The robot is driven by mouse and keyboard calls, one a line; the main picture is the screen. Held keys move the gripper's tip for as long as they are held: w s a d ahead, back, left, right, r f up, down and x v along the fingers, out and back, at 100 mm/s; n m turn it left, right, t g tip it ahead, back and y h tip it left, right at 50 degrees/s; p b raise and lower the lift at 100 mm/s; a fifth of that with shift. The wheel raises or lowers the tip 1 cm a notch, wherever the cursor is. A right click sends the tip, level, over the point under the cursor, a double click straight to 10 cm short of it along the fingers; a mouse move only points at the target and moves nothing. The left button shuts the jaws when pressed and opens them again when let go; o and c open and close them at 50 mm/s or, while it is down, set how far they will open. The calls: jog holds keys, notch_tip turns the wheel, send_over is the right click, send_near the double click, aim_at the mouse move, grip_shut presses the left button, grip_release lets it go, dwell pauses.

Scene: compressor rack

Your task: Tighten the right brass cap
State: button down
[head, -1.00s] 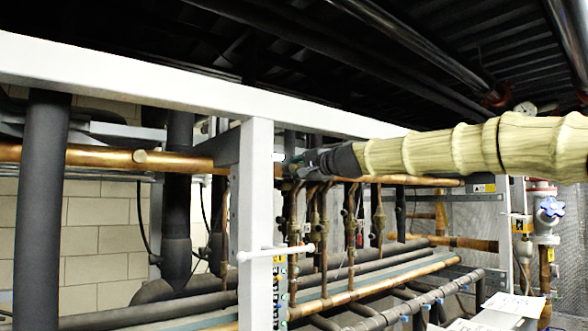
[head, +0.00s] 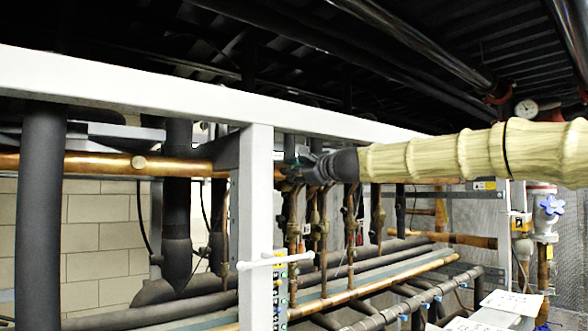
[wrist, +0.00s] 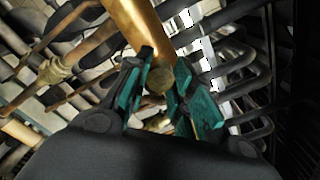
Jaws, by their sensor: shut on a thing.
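In the wrist view, the brass cap (wrist: 159,80) is a round, dull brass end on a thick copper pipe (wrist: 136,22). My gripper (wrist: 160,88) has its green-padded fingers closed on the cap, one on each side. In the head view, my gripper (head: 292,168) is at the copper header pipe, just right of the white post. The cap is hidden there by my gripper and the rack.
The white post (head: 257,220) and the white top beam (head: 180,100) stand close to my gripper. Several thin vertical copper pipes (head: 350,225) hang just below my arm. A blue-handled valve (head: 551,205) is at the far right. Dark insulated pipes (head: 42,210) stand at the left.

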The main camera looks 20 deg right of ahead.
jog(key=shift+m, duration=0.7)
jog(key=c, duration=1.2)
grip_release()
jog(key=shift+d+f, duration=0.1)
jog(key=shift+d, duration=0.05)
jog(key=v, duration=0.7)
jog(key=shift+s+d, duration=0.15)
jog(key=shift+s, duration=0.1)
